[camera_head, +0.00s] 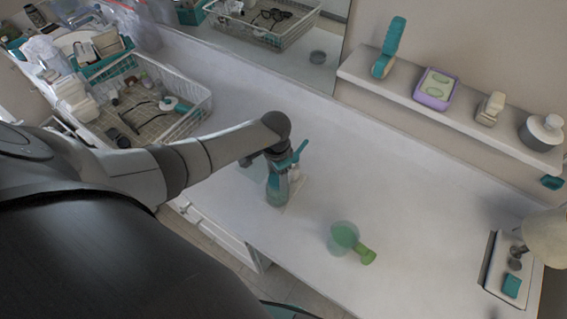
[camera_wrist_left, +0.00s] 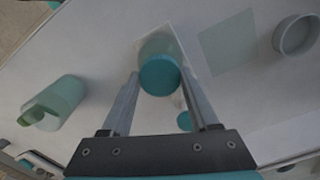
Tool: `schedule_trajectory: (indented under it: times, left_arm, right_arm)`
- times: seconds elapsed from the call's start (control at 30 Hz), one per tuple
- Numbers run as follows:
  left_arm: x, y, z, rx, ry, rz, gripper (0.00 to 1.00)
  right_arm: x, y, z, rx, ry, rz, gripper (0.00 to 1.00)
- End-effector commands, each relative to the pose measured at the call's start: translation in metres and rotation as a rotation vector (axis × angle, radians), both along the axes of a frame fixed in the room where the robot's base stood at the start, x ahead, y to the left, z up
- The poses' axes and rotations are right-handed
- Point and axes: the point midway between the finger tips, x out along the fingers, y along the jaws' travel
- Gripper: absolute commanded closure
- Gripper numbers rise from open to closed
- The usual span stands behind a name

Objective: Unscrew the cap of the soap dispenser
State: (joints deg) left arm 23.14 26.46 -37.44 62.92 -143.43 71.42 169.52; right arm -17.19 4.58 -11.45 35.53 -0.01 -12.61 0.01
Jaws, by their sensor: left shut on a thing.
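The soap dispenser (camera_head: 275,192) stands on the white counter, with a translucent green body. Its round teal cap (camera_wrist_left: 160,75) shows from above in the left wrist view. My left gripper (camera_head: 283,165) comes down over the dispenser from the left. In the left wrist view my left gripper (camera_wrist_left: 159,80) has one finger on each side of the cap, shut on it. The cap covers part of the body below, and the arm hides the dispenser's top in the head view. My right gripper is not in view.
A translucent green vessel with a bright green end (camera_head: 345,236) sits to the right on the counter. A wire basket (camera_head: 190,98) with small items is at the back left. A wall shelf (camera_head: 430,105) holds several things.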

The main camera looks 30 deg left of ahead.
Motion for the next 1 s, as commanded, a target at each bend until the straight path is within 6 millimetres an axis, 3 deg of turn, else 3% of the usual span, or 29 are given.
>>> schedule_trajectory:
  times: [0.4,1.0]
  left_arm:
    - [0.000,0.000,0.002,0.001,0.000,0.000,0.92]
    - [0.000,0.000,0.038,-0.001,0.000,-0.001,0.93]
  right_arm:
    - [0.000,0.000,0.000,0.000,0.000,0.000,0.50]
    - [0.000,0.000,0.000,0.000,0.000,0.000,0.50]
